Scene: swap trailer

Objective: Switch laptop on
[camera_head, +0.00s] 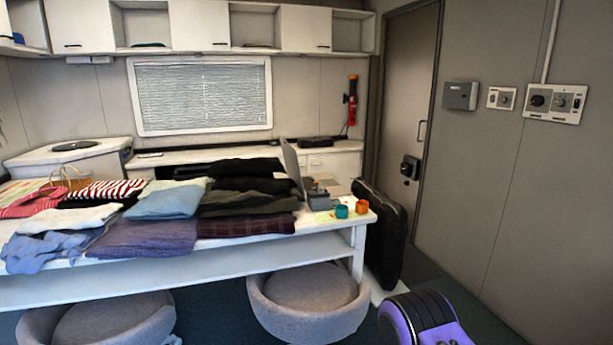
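A thin grey upright panel that looks like the laptop's raised screen (292,168) stands near the right end of the white table. I see it nearly edge-on, at an angle. Its keyboard and power button cannot be made out from here. Neither of my grippers is in view. A purple and black rounded part at the bottom right looks like a piece of my own arm, with no fingers showing.
Folded clothes (150,238) cover much of the white table (200,284). Teal (341,211) and orange (362,207) cups stand at its right corner. Round grey stools (308,290) are in front. A black case (380,235) leans beside the table. Floor is clear by the right wall.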

